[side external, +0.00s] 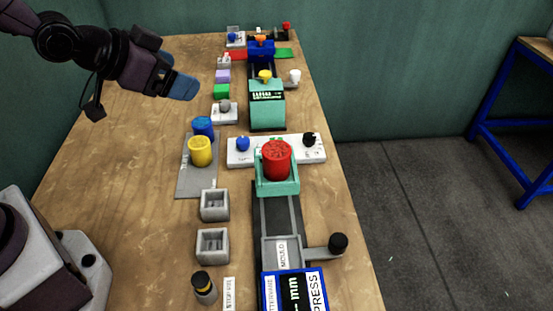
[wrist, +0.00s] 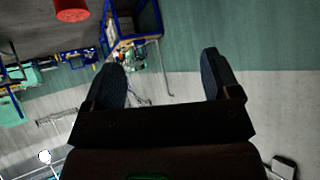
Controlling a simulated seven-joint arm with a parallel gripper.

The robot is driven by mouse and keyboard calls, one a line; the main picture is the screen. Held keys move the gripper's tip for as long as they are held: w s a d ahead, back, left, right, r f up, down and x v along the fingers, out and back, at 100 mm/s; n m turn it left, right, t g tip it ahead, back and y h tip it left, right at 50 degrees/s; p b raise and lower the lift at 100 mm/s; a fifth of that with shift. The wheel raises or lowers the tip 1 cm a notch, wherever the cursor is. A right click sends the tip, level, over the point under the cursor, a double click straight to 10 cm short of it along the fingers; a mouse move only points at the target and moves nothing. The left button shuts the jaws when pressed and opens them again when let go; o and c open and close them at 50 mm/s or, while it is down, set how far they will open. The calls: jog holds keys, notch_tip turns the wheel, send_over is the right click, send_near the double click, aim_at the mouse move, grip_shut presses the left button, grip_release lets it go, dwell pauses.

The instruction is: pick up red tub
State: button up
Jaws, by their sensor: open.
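The red tub (side external: 277,160) is a round red cylinder with a patterned top. It stands upright in a teal holder (side external: 277,187) on the press track, near the middle of the side view. My gripper (side external: 180,85) is in the air to the upper left of the tub, well apart from it. In the wrist view my gripper (wrist: 161,65) has its two fingers wide apart with nothing between them. A red cylinder (wrist: 71,10) is cut off at the top left of the wrist view; I cannot tell if it is the tub.
A yellow tub (side external: 200,151) and a blue tub (side external: 203,127) stand on a grey plate left of the red tub. A white panel (side external: 275,150) with blue and black knobs lies behind it. Grey square boxes (side external: 214,205) are nearby. The left tabletop (side external: 120,150) is clear.

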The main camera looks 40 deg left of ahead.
notch_tip(320, 180, down, 5)
jog(key=w+d+m+t+h, duration=0.1)
jog(key=w+d, duration=0.1)
jog(key=d, duration=0.1)
jog(key=m+t+h, duration=0.2)
jog(key=t+h, duration=0.2)
jog(key=h, duration=0.3)
send_near(263, 156)
jog(key=x, duration=1.2)
jog(key=shift+w+d, duration=0.15)
jog(key=shift+w, duration=0.1)
jog(key=c, duration=1)
